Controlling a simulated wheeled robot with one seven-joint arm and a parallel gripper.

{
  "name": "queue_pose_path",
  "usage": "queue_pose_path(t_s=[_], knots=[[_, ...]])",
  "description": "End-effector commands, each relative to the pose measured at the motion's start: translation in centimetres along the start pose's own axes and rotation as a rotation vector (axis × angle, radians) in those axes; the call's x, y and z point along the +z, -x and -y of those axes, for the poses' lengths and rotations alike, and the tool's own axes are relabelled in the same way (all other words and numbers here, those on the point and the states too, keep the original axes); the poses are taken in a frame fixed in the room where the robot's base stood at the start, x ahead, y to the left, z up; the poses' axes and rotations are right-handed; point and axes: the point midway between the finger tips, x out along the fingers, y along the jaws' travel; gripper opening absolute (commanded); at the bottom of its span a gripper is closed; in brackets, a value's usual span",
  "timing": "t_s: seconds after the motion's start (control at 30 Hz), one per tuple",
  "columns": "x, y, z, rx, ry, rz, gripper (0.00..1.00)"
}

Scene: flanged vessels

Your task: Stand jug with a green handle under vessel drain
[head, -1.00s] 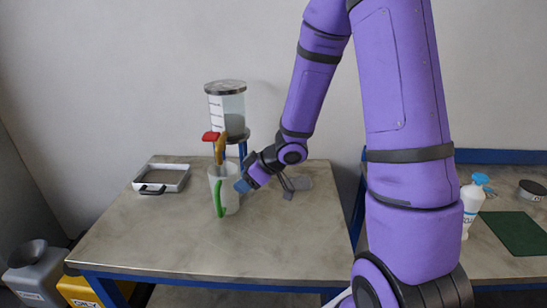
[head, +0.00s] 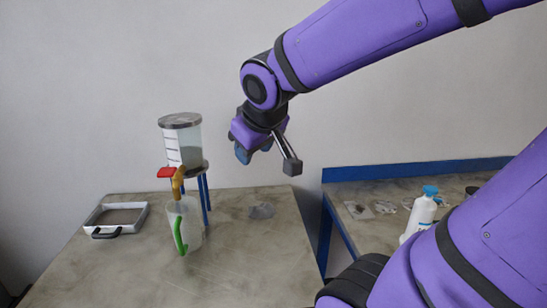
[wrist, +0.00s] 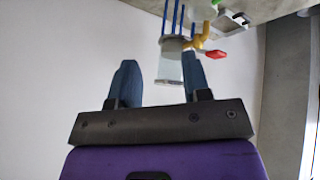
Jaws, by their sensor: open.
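The jug (head: 190,226) is clear-white with a green handle (head: 179,236) and stands upright on the left table, its handle toward me. The vessel (head: 183,146) is a clear cylinder with a grey lid on a blue-legged stand behind it. Its yellow drain valve (head: 178,182) with a red lever (head: 171,172) comes down at the jug's mouth; whether the outlet is inside the mouth I cannot tell. My gripper (head: 243,152) is raised in the air right of the vessel, open and empty. In the wrist view its blue fingers (wrist: 158,80) are apart, with the vessel (wrist: 172,65) upside down beyond them.
A grey tray with a black handle (head: 117,217) lies left of the jug. A white spray bottle (head: 420,214) stands on the right bench. The table's front right is clear.

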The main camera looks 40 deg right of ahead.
Motion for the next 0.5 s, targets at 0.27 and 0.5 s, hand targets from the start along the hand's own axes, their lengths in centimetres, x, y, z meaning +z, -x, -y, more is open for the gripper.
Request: queue_pose_path(t_s=[0.27,0.5], knots=[[5.3,6.6,2.4,-0.145,-0.103,0.079,0.44],[6.8,8.2,3.2,-0.2,-0.119,0.105,0.44]])
